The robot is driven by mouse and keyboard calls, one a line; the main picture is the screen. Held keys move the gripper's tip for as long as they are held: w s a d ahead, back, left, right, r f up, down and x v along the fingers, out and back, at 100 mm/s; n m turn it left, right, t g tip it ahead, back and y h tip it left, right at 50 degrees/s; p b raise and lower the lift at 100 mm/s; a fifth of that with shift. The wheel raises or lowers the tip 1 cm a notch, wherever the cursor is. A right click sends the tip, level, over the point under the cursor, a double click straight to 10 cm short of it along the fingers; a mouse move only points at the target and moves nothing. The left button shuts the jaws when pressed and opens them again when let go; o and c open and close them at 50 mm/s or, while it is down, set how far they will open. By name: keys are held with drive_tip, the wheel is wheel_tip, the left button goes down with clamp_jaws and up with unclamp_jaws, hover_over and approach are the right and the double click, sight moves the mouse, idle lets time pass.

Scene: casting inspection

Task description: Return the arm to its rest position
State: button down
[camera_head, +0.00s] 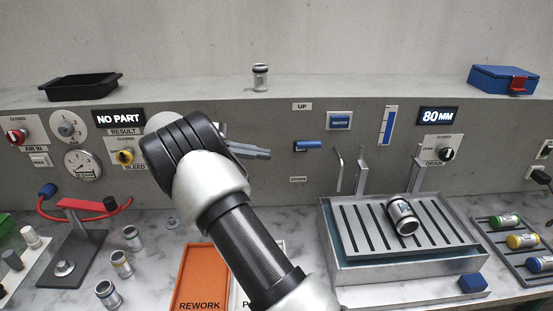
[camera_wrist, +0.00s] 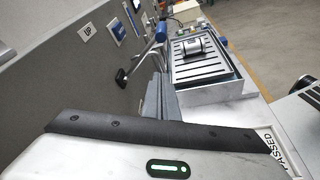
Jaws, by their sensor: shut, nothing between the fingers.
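My gripper (camera_head: 266,153) is in front of the grey panel in the head view, its fingers pointing right. The fingers are shut and empty. They also show in the wrist view (camera_wrist: 162,98). My arm reaches up from the bottom of the head view, bent at the black-and-white wrist. The fingertips are left of the blue lever (camera_head: 308,145) and apart from it in the head view. The lever's blue handle shows beyond the fingers in the wrist view (camera_wrist: 161,31).
A metal casting (camera_head: 403,217) lies on the slotted tank grate (camera_head: 436,209). An orange REWORK tray (camera_head: 203,275) is partly behind my arm. Several castings (camera_head: 121,264) stand at left near the red clamp (camera_head: 75,205). One casting (camera_head: 260,77) stands on the ledge above my gripper.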

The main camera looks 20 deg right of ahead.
drive_tip(key=shift+v, duration=0.9)
drive_tip(key=shift+d+r, duration=0.1)
drive_tip(key=s+d+r+m+t+y, duration=0.15)
drive_tip(key=s+r+y, duration=0.25)
drive_tip(key=s, duration=0.4)
drive_tip(key=s+d+r+m+y, duration=0.25)
drive_tip(key=s+r+y, duration=0.2)
drive_tip(key=s, duration=0.25)
drive_tip(key=s+a+m+t+y, duration=0.3)
drive_tip(key=s+a, duration=0.1)
drive_tip(key=s, duration=0.5)
drive_tip(key=s+a+f+m+t+y, duration=0.1)
drive_tip(key=s+a+m+t+y, duration=0.2)
drive_tip(key=s, duration=0.6)
drive_tip(key=shift+s+a+f+m, duration=0.15)
drive_tip(key=shift+s+a+m, duration=0.2)
drive_tip(key=shift+a+m, duration=0.15)
